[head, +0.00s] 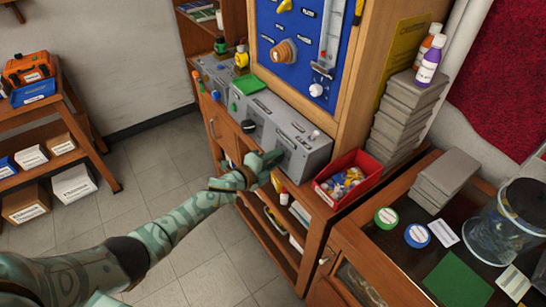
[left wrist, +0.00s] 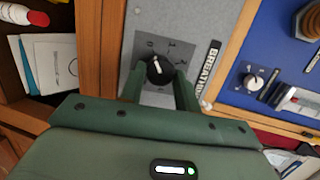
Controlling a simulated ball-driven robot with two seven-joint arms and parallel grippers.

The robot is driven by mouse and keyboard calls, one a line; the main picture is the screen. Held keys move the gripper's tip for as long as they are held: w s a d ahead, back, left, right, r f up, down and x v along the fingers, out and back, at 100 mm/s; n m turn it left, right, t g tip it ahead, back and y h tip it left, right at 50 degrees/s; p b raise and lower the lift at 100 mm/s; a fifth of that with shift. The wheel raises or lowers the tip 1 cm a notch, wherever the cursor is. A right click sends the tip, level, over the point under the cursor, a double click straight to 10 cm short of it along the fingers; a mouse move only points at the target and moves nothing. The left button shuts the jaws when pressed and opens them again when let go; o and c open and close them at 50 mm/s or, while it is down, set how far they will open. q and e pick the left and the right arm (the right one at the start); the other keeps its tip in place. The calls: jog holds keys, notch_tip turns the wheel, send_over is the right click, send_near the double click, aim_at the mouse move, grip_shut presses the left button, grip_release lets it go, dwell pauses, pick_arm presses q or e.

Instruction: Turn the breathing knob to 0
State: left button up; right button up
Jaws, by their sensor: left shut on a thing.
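The breathing knob (left wrist: 160,67) is a black round knob with a white pointer mark, on a grey panel in the left wrist view. Small numerals stand around it, and the pointer aims toward the picture's top; I cannot tell exactly which numeral it meets. The black BREATHING label (left wrist: 209,70) is to its right. My left gripper (left wrist: 161,84) has one finger on each side of the knob and is shut on it. In the head view my left gripper (head: 272,160) is at the front of the grey console (head: 301,155) and hides the knob. My right gripper is not in view.
A red bin (head: 347,180) of small parts stands right of the console. A blue panel (head: 302,45) with knobs rises behind it. Grey boxes (head: 403,115) are stacked at the right. The shelves (head: 270,225) below the console hold bottles and papers.

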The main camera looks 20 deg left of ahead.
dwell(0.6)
pick_arm(q)
jog(key=o, duration=1)
jog(key=shift+a, duration=0.1)
jog(key=p+v, duration=0.3)
jog(key=v, duration=1.3)
jog(key=shift+s+r+p, duration=0.15)
jog(key=shift+p, duration=0.25)
